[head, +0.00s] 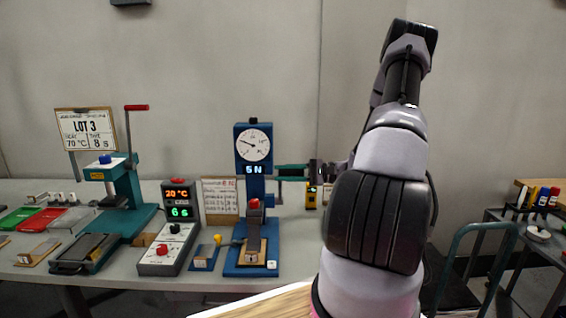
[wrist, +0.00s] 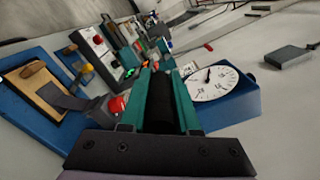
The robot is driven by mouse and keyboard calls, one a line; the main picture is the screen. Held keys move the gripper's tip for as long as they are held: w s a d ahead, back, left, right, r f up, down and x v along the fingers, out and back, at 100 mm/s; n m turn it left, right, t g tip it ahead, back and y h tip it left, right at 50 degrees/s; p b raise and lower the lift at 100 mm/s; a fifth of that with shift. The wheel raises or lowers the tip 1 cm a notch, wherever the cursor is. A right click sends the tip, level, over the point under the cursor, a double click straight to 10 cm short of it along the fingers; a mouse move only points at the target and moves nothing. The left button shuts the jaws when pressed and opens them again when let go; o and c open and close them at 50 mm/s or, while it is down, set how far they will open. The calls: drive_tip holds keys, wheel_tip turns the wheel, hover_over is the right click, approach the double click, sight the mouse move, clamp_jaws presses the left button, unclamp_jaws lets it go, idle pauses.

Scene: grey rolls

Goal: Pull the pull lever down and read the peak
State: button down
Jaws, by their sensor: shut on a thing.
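The blue test stand (head: 240,190) stands upright on the bench in the head view. Its white dial (head: 253,145) has a dark needle pointing left and slightly up. The small display (head: 252,170) under it reads 5 N. The dial also shows at right in the wrist view (wrist: 210,83). My gripper (head: 285,172) is at the right side of the stand's column, level with the display. In the wrist view its teal fingers are shut on the black grip of the pull lever (wrist: 160,105). A grey strip (head: 254,235) hangs from a red-topped clamp (head: 254,204) to the stand's base.
A two-line display box (head: 180,200) reads 20 °C and 6. A teal press (head: 127,190) with a red-handled lever stands at left by a LOT 3 card (head: 86,127). A paper card (head: 220,198) stands left of the column. A cart (head: 540,225) stands at right.

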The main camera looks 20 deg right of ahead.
drive_tip(key=s+a+f+n, duration=0.2)
drive_tip(key=s+f+n, duration=0.1)
drive_tip(key=s+f, duration=0.2)
drive_tip(key=shift+s+f, duration=0.2)
drive_tip(key=shift+f, duration=0.65)
drive_tip(key=c, duration=0.7)
unclamp_jaws()
drive_tip(key=shift+o, duration=0.2)
drive_tip(key=v, duration=1)
drive_tip(key=shift+d, duration=0.35)
